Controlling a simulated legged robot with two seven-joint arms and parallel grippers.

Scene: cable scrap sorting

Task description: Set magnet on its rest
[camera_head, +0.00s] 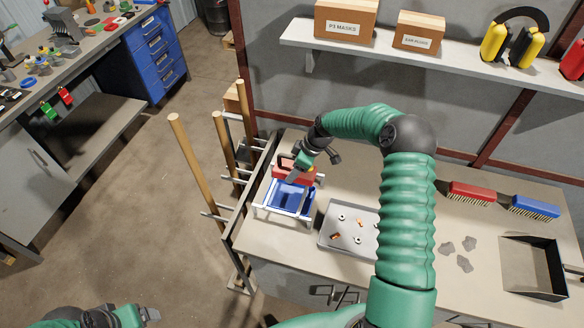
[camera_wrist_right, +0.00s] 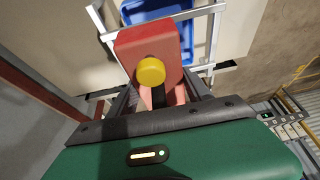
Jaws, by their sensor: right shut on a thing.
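The magnet (camera_wrist_right: 147,48) is a red block with a yellow knob in the right wrist view. In the head view the red magnet (camera_head: 291,172) shows at the far left end of the bench. My right gripper (camera_head: 300,168) is shut on it; the fingers (camera_wrist_right: 160,97) are partly hidden behind the knob. A pale metal frame (camera_head: 266,212), seemingly the rest, stands around a blue tray (camera_head: 290,199). The magnet is over the far part of this frame; I cannot tell if it touches. My left gripper (camera_head: 150,314) is low at the left, away from the bench, its jaw state unclear.
A grey tray (camera_head: 329,247) with small scraps lies right of the frame. Several grey lumps (camera_head: 464,263), a black-walled bin (camera_head: 533,266), a red brush (camera_head: 470,192) and a blue brush (camera_head: 534,207) lie further right. A shelf (camera_head: 400,55) hangs above. Wooden handles (camera_head: 190,155) stand left.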

